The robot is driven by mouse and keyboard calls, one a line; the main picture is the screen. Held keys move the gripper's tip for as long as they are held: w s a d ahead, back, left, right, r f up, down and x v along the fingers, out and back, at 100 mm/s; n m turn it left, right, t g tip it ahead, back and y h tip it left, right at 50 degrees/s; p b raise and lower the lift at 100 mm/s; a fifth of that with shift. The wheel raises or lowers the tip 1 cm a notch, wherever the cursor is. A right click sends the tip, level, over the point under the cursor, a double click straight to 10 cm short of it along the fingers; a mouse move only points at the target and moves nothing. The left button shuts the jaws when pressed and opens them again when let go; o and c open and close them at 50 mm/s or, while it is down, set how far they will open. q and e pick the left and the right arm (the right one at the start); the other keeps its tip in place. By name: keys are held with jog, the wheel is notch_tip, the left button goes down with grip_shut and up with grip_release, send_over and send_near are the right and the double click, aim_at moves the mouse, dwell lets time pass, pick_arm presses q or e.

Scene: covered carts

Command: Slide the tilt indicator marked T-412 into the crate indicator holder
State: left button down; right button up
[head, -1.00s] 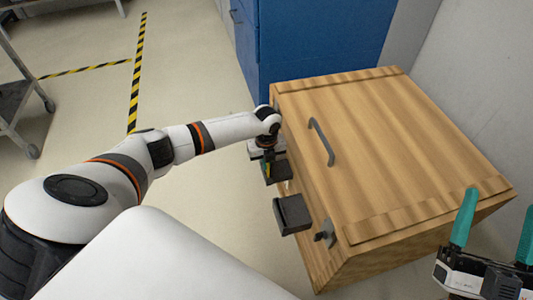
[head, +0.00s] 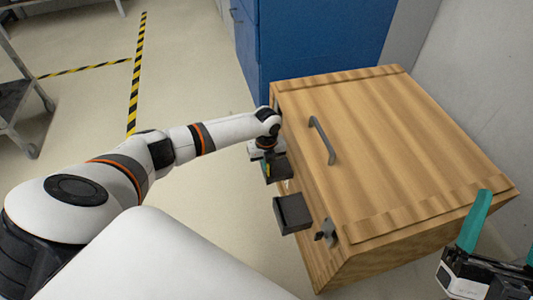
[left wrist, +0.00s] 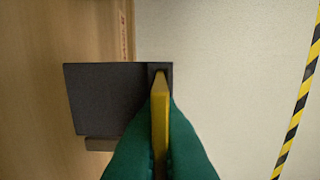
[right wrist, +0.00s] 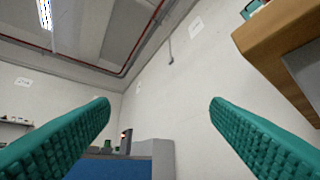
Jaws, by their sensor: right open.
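My left gripper (left wrist: 160,105) is shut on a yellow, flat, pointed tilt indicator (left wrist: 160,128). Its tip is at the recess in the right end of a dark grey holder (left wrist: 100,98) on the crate's side. I cannot tell how deep the tip sits, and no T-412 marking is readable. In the head view the holder (head: 278,171) shows just below my left gripper, which is mostly hidden by the wrist. The wooden crate (head: 370,150) stands to the right. My right gripper (right wrist: 160,103) is open and empty, off the crate's near right corner.
A second dark box (head: 292,213) and a grey latch (head: 326,232) are on the crate's same side. A grey handle (head: 321,141) stands up from the lid. A blue cabinet (head: 310,45) is behind the crate. Floor left of the crate is clear; a cart (head: 22,100) stands far left.

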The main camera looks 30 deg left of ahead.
pick_arm(q)
jog(key=c, duration=2)
grip_release()
jog(key=shift+c, duration=0.2)
jog(key=o, duration=0.5)
jog(key=shift+f, duration=0.1)
pick_arm(e)
jog(key=shift+s+r, duration=0.15)
pick_arm(q)
notch_tip(320, 180, up, 5)
jog(key=shift+r+p, duration=0.1)
jog(key=shift+p, duration=0.95)
notch_tip(320, 180, up, 6)
jog(key=shift+p, duration=1.1)
jog(key=shift+r, duration=0.4)
pick_arm(e)
jog(key=w+f+g+h, duration=0.1)
jog(key=f+g+h, duration=0.1)
jog(key=f+g, duration=0.3)
jog(key=w+d+f+g+h, duration=0.1)
jog(key=w+f+g+h, duration=0.1)
jog(key=f+g, duration=0.4)
jog(key=shift+w+d+f+g, duration=0.25)
jog(key=shift+d+f+g, duration=0.05)
jog(key=shift+f, duration=1.75)
